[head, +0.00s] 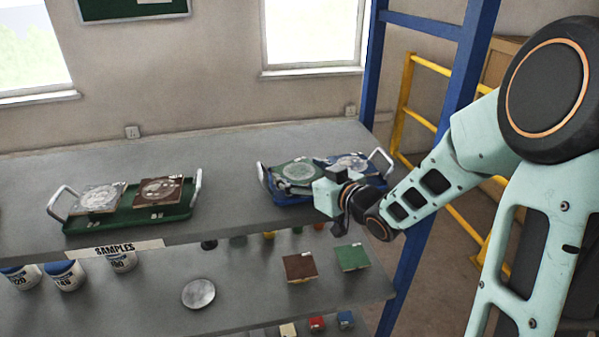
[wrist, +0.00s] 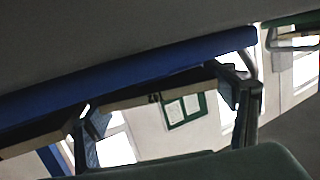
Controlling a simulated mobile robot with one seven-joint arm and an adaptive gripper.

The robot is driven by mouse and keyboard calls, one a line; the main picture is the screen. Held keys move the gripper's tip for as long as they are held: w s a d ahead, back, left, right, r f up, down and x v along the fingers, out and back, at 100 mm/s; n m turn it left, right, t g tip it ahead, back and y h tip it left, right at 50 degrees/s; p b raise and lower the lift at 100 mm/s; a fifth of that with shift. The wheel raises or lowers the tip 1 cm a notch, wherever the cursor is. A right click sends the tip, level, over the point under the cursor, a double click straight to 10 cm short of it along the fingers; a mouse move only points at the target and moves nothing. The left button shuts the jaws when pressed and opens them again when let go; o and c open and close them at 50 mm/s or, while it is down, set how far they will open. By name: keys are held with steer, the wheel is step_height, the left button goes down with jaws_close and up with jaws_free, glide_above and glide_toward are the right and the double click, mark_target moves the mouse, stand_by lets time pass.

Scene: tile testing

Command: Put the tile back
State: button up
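A green tile with a pale round pattern (head: 296,172) lies at the left of the blue tray (head: 275,196), on the right of the bench. A blue tile with a pale pattern (head: 352,161) is at the tray's right. My gripper (head: 333,176) is low at the tray's near side and hides part of both tiles. In the wrist view its fingers (wrist: 166,108) stand wide apart with a pale tile edge (wrist: 150,94) between them, under the blue tray wall (wrist: 140,65) in the picture. Whether they press on that tile I cannot tell.
A green tray (head: 122,220) with a pale patterned tile (head: 98,197) and a brown tile (head: 163,190) stands at left. The bench (head: 230,170) between the trays is clear. A blue post (head: 460,85) rises behind my arm. The shelf below holds cups, a disc and small tiles.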

steer(key=shift+r, duration=0.1)
steer(key=shift+r, duration=0.15)
steer(key=p+v, duration=0.1)
steer(key=v, duration=1.1)
steer(key=shift+s, duration=0.1)
